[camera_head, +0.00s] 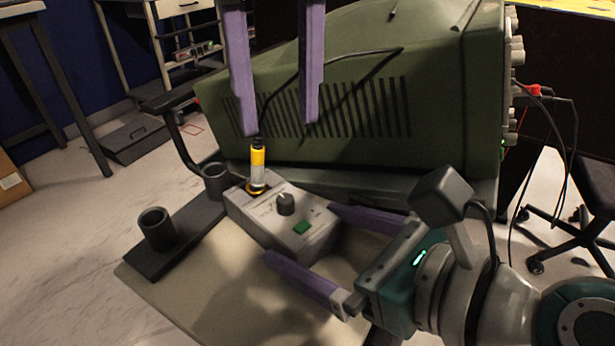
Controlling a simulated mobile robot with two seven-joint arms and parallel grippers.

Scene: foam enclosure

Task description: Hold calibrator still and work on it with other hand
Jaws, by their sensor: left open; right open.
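The calibrator (287,221) is a grey box with a dark knob and a green button on top. It sits on the beige surface in the middle of the head view. A yellow and black cylinder with a clear lower part (258,168) stands upright at its far left end. My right gripper (298,236) is open, with its purple fingers on either side of the calibrator's near right end; whether they touch it I cannot tell. My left gripper (279,128) is open and points down from above, its fingertips above the cylinder and to its right. Nothing is between its fingers.
A large green vented instrument (350,130) stands right behind the calibrator. A dark holder (190,232) with two round cups lies to the left. The beige surface (190,290) is clear at the front left. Cables and a stool (590,190) are at the right.

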